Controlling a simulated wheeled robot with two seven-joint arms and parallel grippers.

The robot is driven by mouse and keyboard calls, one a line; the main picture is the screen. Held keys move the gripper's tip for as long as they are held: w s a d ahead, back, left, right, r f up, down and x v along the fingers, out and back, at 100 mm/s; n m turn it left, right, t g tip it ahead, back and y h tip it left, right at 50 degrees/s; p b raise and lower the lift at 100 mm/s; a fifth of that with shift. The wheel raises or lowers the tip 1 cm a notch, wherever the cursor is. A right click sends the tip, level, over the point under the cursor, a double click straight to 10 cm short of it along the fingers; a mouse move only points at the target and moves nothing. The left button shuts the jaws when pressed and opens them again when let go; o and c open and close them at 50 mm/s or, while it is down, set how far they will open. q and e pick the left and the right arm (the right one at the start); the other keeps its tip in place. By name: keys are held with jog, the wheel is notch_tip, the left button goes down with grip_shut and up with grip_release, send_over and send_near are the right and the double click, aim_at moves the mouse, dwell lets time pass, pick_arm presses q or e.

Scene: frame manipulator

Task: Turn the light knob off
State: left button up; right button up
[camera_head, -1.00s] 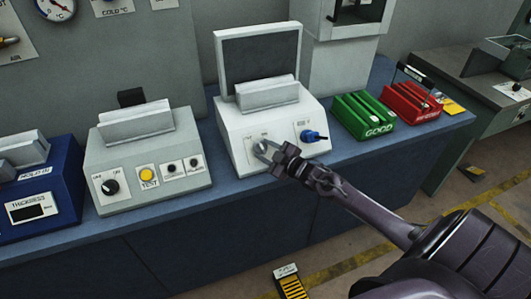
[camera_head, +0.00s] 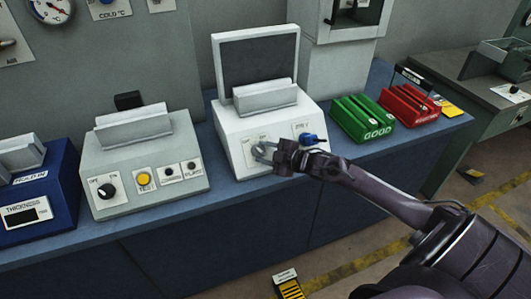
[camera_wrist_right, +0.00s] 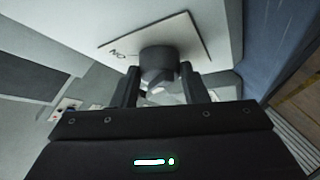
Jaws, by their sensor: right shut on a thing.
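The light knob (camera_wrist_right: 159,58) is a dark round knob on a white label plate marked "ON" in the right wrist view. It sits on the front of the white machine (camera_head: 239,128) with the upright screen. My right gripper (camera_wrist_right: 160,82) has a finger on each side of the knob and is shut on it. In the head view the right gripper (camera_head: 263,153) reaches the left part of the machine's front and mostly hides the knob. The knob's exact pointing direction cannot be read. My left gripper is not in view.
A blue connector or knob (camera_head: 313,139) is just right of the gripper on the same front. Left stands a grey box (camera_head: 140,160) with a black knob and yellow button. Green (camera_head: 365,118) and red (camera_head: 409,104) trays stand to the right on the blue bench.

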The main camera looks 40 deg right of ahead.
jog(key=o, duration=1)
jog(key=shift+s+d, duration=0.2)
jog(key=shift+s, duration=0.35)
jog(key=shift+v, duration=3.35)
jog(key=shift+r, duration=0.1)
